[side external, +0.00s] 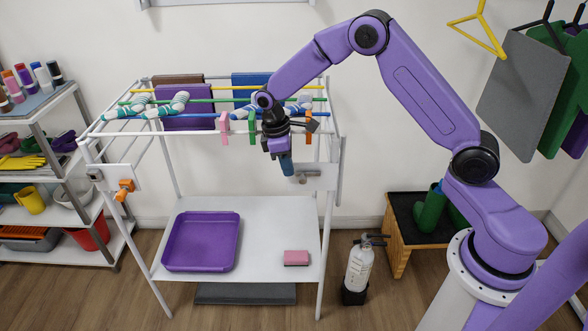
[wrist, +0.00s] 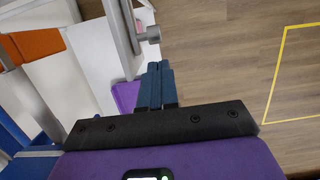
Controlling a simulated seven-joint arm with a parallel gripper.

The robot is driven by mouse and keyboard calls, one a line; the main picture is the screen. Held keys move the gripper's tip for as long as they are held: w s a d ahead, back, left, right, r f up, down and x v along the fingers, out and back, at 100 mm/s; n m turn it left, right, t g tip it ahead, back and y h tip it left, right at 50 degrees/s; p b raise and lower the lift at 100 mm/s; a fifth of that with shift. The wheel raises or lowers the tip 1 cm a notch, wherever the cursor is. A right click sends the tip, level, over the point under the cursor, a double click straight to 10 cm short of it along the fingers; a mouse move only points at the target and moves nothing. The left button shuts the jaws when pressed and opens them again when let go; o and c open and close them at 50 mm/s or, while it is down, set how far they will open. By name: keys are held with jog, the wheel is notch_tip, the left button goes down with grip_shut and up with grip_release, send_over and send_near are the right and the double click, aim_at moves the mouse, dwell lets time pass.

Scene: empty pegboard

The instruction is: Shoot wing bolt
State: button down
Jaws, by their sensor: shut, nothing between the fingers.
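A grey bolt with a rounded end (side external: 303,178) sits on a white plate (side external: 322,172) at the right end of the drying rack. It also shows as a grey knob (wrist: 148,36) on a white rail in the wrist view. My gripper (side external: 286,170) points down just left of the bolt, with blue fingers. In the wrist view the fingers (wrist: 160,66) are together and empty, a little below the knob and apart from it in the picture. An orange bolt-like fitting (side external: 124,189) is on the white plate at the rack's left end.
The rack's rails (side external: 215,100) hold socks, cloths and clips around my wrist. A purple tray (side external: 202,241) and a pink sponge (side external: 296,257) lie on the lower shelf. A fire extinguisher (side external: 359,267) and a wooden stool (side external: 397,243) stand to the right.

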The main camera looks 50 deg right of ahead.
jog(key=shift+s+d+f, duration=0.6)
jog(key=shift+s, duration=0.1)
jog(key=shift+d, duration=0.1)
jog(key=shift+s+d, duration=1.15)
jog(key=shift+s, duration=0.1)
